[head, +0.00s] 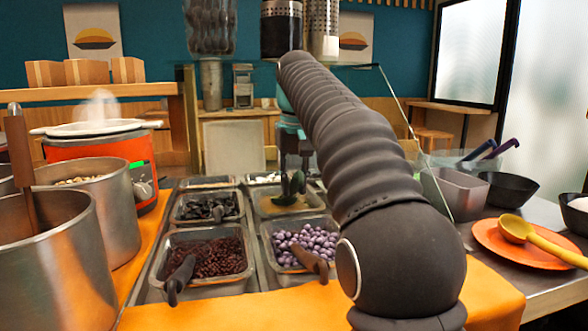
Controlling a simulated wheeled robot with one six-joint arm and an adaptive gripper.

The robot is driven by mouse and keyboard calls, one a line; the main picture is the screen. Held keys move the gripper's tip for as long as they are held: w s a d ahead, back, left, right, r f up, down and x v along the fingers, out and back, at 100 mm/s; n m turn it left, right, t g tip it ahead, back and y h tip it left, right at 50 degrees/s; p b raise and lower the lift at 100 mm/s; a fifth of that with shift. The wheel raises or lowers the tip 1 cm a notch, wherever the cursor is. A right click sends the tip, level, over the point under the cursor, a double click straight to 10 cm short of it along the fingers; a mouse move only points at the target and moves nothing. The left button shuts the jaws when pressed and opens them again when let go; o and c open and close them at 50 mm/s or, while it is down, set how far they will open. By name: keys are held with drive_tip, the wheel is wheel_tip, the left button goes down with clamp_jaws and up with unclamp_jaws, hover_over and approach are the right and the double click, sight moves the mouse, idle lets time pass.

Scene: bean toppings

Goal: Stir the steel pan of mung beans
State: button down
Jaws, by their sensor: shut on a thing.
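A steel pan (318,209) with tan-yellow contents (274,203), which look like the mung beans, sits in the middle row of the counter, right column. A dark green spoon (296,184) stands in this pan with its lower end in the contents. My gripper (293,168) is above the pan, pointing down, shut on the spoon's upper part. My arm comes from the lower right and covers the area to the pan's right. The fingertips are small and dark, so the exact grip is hard to see.
Large steel pots (50,265) and an orange cooker (98,146) stand left. An orange plate (494,240) with a yellow ladle (516,229) lies right.

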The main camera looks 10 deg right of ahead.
drive_tip(key=shift+s+f+t, duration=0.5)
drive_tip(key=shift+f+t, duration=0.1)
drive_tip(key=shift+f, duration=0.1)
drive_tip(key=shift+f+b, duration=0.4)
drive_tip(key=shift+b, duration=0.15)
drive_tip(key=shift+s+f+t+b, duration=0.25)
drive_tip(key=shift+t+b, duration=0.15)
drive_tip(key=shift+b, duration=0.45)
drive_tip(key=shift+r, duration=0.1)
